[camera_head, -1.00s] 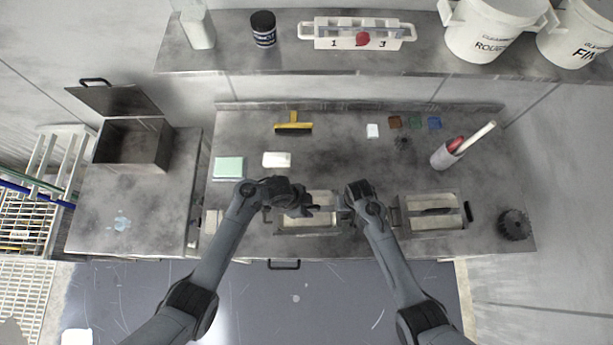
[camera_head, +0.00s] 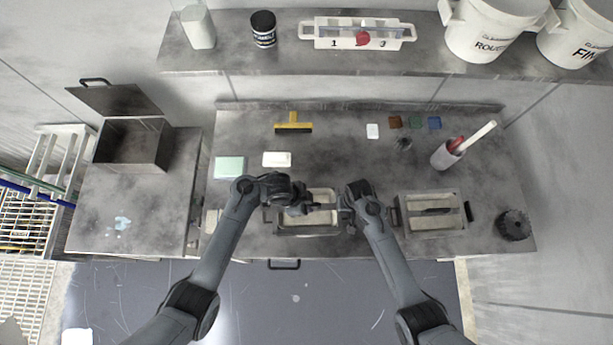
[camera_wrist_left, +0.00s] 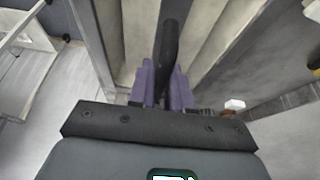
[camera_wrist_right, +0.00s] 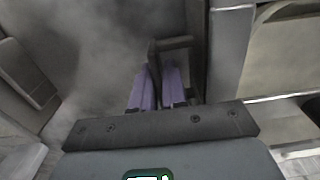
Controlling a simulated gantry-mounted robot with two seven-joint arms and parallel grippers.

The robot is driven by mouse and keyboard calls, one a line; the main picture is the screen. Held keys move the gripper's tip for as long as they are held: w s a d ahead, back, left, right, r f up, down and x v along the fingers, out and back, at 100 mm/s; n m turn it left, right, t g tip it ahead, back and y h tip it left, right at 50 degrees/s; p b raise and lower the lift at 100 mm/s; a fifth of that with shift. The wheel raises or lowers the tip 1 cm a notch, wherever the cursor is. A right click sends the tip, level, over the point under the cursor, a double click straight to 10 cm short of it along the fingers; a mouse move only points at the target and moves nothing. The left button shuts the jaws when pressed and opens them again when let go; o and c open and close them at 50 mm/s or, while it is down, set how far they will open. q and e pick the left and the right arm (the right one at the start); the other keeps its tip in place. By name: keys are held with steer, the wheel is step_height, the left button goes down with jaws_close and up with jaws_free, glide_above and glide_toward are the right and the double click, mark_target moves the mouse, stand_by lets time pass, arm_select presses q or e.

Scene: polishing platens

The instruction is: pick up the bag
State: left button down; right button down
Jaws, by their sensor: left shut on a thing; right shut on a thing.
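I see nothing that I can clearly name as a bag. A metal tray (camera_head: 308,233) with a pale inside stands at the front middle of the bench. My left gripper (camera_head: 306,208) is over this tray. In the left wrist view its purple fingers (camera_wrist_left: 165,88) are shut on a dark bar (camera_wrist_left: 168,42). My right gripper (camera_head: 343,208) is at the tray's right end. In the right wrist view its fingers (camera_wrist_right: 158,88) are shut on a dark bracket-shaped handle (camera_wrist_right: 178,43). My wrists hide part of the tray and its right end in the head view.
A second tray (camera_head: 433,232) stands to the right, with a dark brush (camera_head: 513,224) beyond it. An open metal box (camera_head: 130,150) stands left.

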arm_select(q)
steer(key=shift+r, duration=0.8)
steer(key=s+a, duration=0.1)
steer(key=a, duration=3.1)
steer(key=shift+s+f, duration=0.15)
steer(key=c, duration=1.8)
jaws_free()
jaws_close()
step_height(320, 180, up, 6)
